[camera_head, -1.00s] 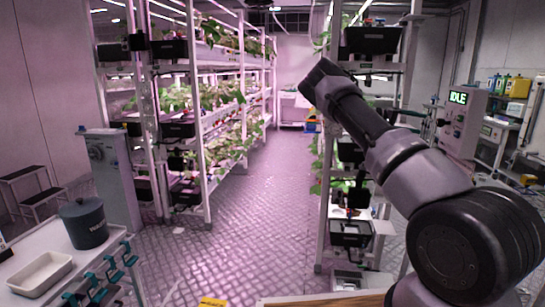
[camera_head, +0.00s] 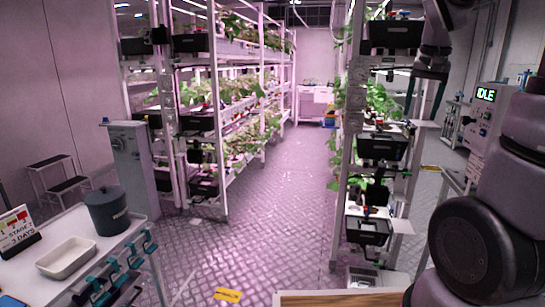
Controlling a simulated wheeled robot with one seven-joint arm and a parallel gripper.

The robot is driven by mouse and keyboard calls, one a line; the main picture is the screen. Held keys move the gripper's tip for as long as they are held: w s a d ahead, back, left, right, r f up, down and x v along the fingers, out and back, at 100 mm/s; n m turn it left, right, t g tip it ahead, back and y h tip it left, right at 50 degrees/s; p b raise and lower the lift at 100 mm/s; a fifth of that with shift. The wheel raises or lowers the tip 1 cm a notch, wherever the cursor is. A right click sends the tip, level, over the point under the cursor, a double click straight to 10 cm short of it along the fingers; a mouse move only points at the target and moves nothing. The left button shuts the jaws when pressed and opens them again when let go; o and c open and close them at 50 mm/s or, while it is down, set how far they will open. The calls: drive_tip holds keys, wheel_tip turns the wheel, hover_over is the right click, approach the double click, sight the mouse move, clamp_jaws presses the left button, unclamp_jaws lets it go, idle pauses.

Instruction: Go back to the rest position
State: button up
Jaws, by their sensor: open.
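My gripper (camera_head: 421,112) hangs at the upper right, pointing down, in front of the right-hand rack (camera_head: 341,190). Its two dark fingers are spread apart, and I see nothing between them. My arm comes down from the top right of the picture and its thick lower joints fill the lower right corner. The upper part of the arm is cut off by the picture's edge.
A plant rack (camera_head: 219,130) stands left of a clear aisle (camera_head: 280,210). A white table (camera_head: 120,250) at the lower left bears a dark lidded pot (camera_head: 108,212) and a white tray (camera_head: 67,258). A control box (camera_head: 484,118) reading IDLE stands at the right.

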drive_tip(key=s+a+r+n+t+y, duration=0.2)
drive_tip(key=s+a+r+t, duration=0.1)
drive_tip(key=s+a, duration=1.1)
drive_tip(key=shift+s+r+t+y, duration=0.25)
drive_tip(key=shift+s+t+y, duration=0.15)
drive_tip(key=shift+s+t, duration=0.35)
idle(0.4)
